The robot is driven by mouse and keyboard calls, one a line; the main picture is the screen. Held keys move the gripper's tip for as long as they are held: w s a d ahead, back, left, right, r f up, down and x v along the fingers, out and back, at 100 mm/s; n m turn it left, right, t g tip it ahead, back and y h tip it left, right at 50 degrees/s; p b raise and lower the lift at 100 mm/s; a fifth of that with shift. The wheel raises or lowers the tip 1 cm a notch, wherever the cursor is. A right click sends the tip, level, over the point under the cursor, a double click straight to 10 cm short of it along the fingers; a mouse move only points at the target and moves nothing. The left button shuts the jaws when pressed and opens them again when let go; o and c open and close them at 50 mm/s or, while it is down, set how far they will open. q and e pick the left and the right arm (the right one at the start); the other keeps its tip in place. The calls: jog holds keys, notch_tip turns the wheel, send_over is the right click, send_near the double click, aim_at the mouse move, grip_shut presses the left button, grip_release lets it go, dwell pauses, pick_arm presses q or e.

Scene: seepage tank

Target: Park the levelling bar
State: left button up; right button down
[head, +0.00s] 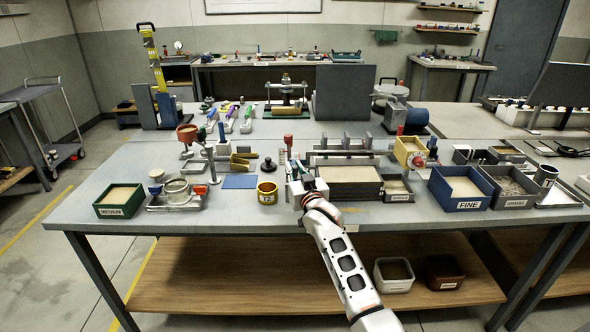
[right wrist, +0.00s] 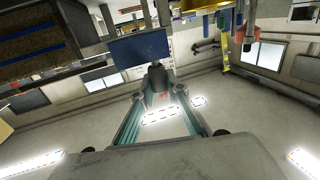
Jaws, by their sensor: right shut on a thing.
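My right gripper (head: 296,178) is at the left end of the sand-filled tank (head: 348,175), low over the table. In the right wrist view its teal fingers (right wrist: 158,100) are closed around a dark grey, knob-like piece (right wrist: 157,76). I take this piece to be part of the levelling bar; the rest of it is hidden by the gripper, and I cannot tell whether it touches the table. Long grey bars (head: 345,153) lie crosswise just behind the tank. My left gripper is not in view.
A yellow tin (head: 267,193), a blue mat (head: 239,182) and a dark knobbed weight (head: 268,165) are left of the gripper. A red-topped post (head: 288,140) stands behind it. Blue FINE (head: 460,205) and green MEDIUM (head: 119,211) bins sit to either side.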

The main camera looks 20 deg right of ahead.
jog(key=shift+a, duration=0.25)
jog(key=c, duration=2)
grip_release()
jog(key=shift+o, duration=0.2)
jog(key=shift+a, duration=0.15)
jog(key=shift+s+f, duration=0.1)
jog(key=shift+s, duration=0.25)
jog(key=s, duration=1.1)
jog(key=shift+s, duration=0.1)
